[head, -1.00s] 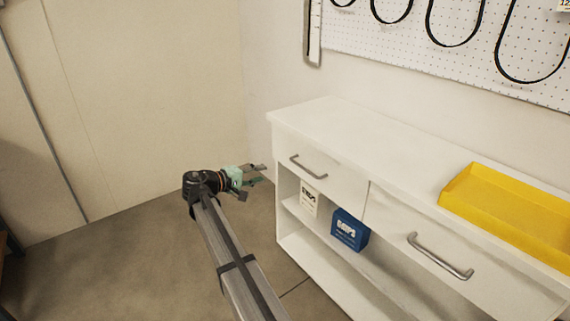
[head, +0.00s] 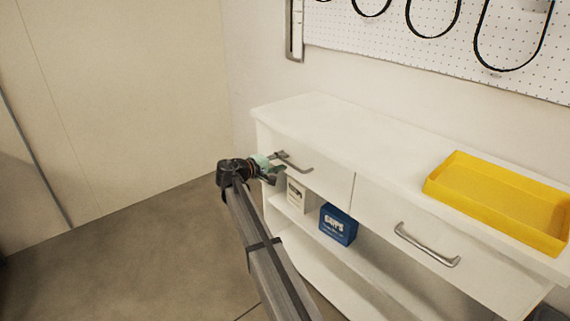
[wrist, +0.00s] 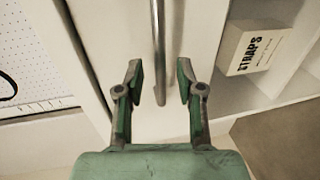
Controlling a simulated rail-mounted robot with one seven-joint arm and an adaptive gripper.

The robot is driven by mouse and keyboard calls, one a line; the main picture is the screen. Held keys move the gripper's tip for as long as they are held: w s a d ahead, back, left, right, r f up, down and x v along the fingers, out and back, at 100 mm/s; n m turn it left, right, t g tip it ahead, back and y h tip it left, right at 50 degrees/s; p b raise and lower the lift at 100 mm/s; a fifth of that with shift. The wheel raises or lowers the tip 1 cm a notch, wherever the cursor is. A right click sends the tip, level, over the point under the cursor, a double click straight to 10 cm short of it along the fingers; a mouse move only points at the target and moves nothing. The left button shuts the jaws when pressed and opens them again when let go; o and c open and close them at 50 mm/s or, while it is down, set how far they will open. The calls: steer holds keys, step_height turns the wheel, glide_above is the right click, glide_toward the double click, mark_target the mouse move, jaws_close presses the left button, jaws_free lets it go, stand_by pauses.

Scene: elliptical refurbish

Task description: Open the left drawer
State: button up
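The left drawer (head: 318,178) is a white front at the left end of the white cabinet, and it looks shut. Its grey bar handle (head: 296,163) is partly hidden by my gripper in the head view. My gripper (head: 280,164) is at the left end of this handle. In the wrist view my gripper (wrist: 160,82) is open, and the end of the handle (wrist: 158,60) lies between its two fingers. A gap shows on each side of the handle, and neither finger appears to touch it.
A right drawer (head: 385,250) with its own handle (head: 427,246) is beside it. A yellow tray (head: 437,190) stands on the cabinet top. Below, the open shelf holds a white box (head: 297,195) and a blue box (head: 338,225). The floor to the left is clear.

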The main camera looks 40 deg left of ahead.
steer(key=shift+x, duration=1.15)
jaws_close()
steer(key=shift+s+d, duration=0.1)
